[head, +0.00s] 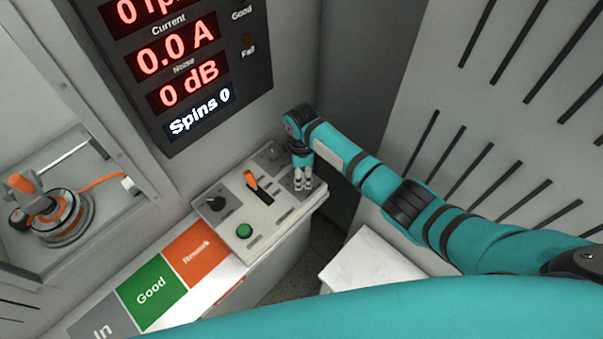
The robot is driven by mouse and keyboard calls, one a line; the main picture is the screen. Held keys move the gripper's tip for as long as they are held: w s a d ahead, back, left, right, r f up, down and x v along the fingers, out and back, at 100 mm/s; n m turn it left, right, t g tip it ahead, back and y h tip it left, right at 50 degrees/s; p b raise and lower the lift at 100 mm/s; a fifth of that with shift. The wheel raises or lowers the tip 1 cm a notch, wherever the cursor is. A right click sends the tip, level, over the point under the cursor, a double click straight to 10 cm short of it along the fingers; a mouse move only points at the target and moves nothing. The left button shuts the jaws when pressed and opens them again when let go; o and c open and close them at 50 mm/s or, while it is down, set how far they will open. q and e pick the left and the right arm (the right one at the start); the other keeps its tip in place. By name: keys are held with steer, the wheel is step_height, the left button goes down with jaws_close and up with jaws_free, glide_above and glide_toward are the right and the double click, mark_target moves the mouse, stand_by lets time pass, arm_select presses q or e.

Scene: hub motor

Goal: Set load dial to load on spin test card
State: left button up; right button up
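The control panel (262,218) is a light grey box with several controls. A black dial (214,203) sits at its left, and a small grey knob (272,154) at its back right. Their labels are too small to read, so I cannot tell which is the load dial. My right gripper (303,186) points down at the panel's right end. Its fingers look close together; whether they hold a control beneath is hidden. I cannot make out a spin test card. My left gripper is out of view.
An orange lever (251,180) and green button (244,230) are on the panel. A display (190,80) above reads 0.0 A, 0 dB and Spins 0. A hub motor (58,217) sits in the bay at left. Rework, Good (151,290) and In areas lie front left.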

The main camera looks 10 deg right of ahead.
steer(key=c, duration=0.7)
jaws_close()
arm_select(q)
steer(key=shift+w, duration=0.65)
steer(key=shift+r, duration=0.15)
arm_select(e)
steer(key=shift+r+m+p, duration=0.15)
steer(key=shift+m+p, duration=0.5)
steer(key=shift+m, duration=0.15)
steer(key=shift+m+p, duration=0.5)
steer(key=shift+m, duration=0.3)
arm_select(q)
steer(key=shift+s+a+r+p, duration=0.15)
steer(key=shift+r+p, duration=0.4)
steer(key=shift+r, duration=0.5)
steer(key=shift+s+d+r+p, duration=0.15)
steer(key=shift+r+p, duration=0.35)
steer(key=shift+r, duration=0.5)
arm_select(e)
steer(key=shift+s+m, duration=0.1)
steer(key=shift+m, duration=2.2)
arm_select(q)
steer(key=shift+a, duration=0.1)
